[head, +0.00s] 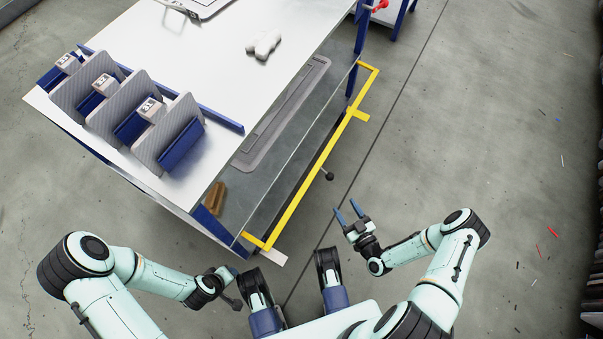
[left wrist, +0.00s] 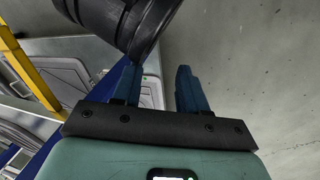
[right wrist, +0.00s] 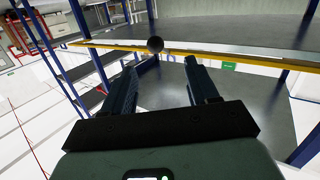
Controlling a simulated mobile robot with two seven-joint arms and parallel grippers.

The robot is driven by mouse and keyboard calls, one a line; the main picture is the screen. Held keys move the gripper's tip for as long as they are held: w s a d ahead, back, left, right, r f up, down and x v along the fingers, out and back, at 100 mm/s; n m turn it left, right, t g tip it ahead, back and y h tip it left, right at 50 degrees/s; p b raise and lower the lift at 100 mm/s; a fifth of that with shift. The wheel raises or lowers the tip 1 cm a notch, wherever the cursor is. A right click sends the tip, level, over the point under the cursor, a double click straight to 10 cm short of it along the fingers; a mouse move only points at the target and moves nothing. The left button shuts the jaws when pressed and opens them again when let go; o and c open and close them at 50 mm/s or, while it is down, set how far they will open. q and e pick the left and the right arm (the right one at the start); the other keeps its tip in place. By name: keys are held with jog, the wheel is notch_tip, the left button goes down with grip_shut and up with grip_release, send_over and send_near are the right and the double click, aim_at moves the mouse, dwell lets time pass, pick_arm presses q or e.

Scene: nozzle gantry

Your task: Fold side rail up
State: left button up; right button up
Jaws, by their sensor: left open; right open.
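The yellow side rail (head: 311,190) runs low along the right side of the bench, with a short tab sticking out at its far part. A dark round knob (head: 328,175) on a short stem stands out from the rail's middle. In the right wrist view the rail (right wrist: 220,56) crosses the top, and the knob (right wrist: 155,44) shows ahead, between the finger lines. My right gripper (head: 347,208) is open and empty, a little short of the knob and apart from it. My left gripper (left wrist: 158,88) is open and empty near the bench's front corner.
A grey tray (head: 285,115) lies on the lower shelf beside the rail. Open concrete floor (head: 480,130) lies to the right.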

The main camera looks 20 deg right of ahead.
aim_at(330, 177)
jog(key=shift+n+t, duration=0.3)
jog(key=shift+t, duration=0.2)
jog(key=w+b, duration=0.1)
jog(key=w, duration=0.3)
jog(key=w+b, duration=0.1)
jog(key=w, duration=0.3)
jog(key=w+b, duration=0.1)
jog(key=w, duration=0.3)
jog(key=shift+w+a, duration=0.15)
jog(key=shift+a, duration=0.2)
pick_arm(q)
jog(key=s+a+f+g, duration=0.1)
jog(key=s+f+g, duration=0.1)
jog(key=s+f, duration=0.3)
jog(key=shift+s+a+f+n, duration=0.3)
jog(key=shift+s+a+f, duration=0.05)
jog(key=shift+f, duration=0.2)
pick_arm(e)
jog(key=shift+w+a, duration=0.1)
jog(key=shift+w, duration=0.65)
jog(key=shift+c, duration=0.2)
grip_shut()
